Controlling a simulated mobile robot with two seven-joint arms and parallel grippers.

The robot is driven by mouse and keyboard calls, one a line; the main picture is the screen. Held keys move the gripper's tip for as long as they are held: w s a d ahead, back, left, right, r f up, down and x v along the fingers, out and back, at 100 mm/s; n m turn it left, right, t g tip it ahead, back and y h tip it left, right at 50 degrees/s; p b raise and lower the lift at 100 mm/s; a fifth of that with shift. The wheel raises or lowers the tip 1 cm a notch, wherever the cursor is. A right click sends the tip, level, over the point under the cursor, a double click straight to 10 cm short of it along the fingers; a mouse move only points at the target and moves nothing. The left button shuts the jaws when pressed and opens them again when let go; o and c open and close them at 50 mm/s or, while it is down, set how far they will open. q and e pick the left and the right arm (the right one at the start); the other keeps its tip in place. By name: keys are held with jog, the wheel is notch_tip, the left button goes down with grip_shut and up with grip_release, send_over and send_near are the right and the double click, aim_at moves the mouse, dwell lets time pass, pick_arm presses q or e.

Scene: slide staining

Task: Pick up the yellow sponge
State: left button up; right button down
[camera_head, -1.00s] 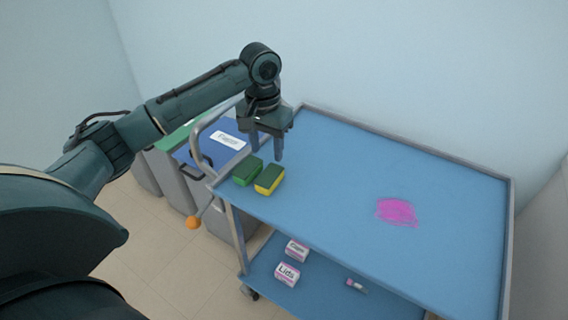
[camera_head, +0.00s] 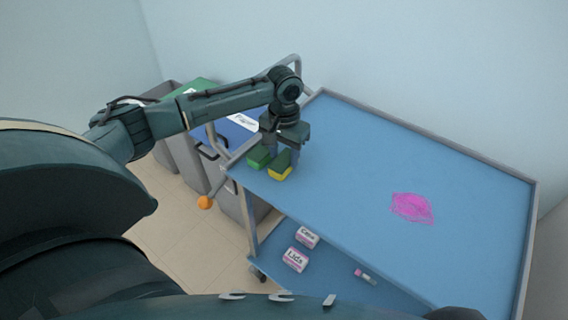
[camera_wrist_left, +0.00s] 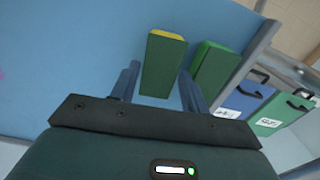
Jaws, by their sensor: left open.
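The yellow sponge (camera_head: 279,174), with a dark green top, lies near the left end of the cart's blue top. In the left wrist view the yellow sponge (camera_wrist_left: 163,64) shows mostly its green top, with a yellow strip at its far end. My left gripper (camera_head: 281,152) is open and pointing down just over it. In the left wrist view the left gripper's fingers (camera_wrist_left: 158,88) stand on either side of the sponge's near part. Whether they touch it is unclear. My right gripper is not in view.
A green sponge (camera_head: 259,158) lies close beside the yellow one, near the left gripper's finger. A pink stain (camera_head: 412,207) marks the blue cart top (camera_head: 350,180). Bins with blue (camera_head: 236,134) and green lids stand behind the cart's handle. Small labelled boxes (camera_head: 296,260) sit on the lower shelf.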

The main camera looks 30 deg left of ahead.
aim_at(284, 159)
pick_arm(q)
jog(key=shift+f, duration=1.3)
jog(key=c, duration=0.6)
jog(key=shift+r, duration=0.15)
notch_tip(284, 159, up, 10)
jog(key=shift+f, duration=0.1)
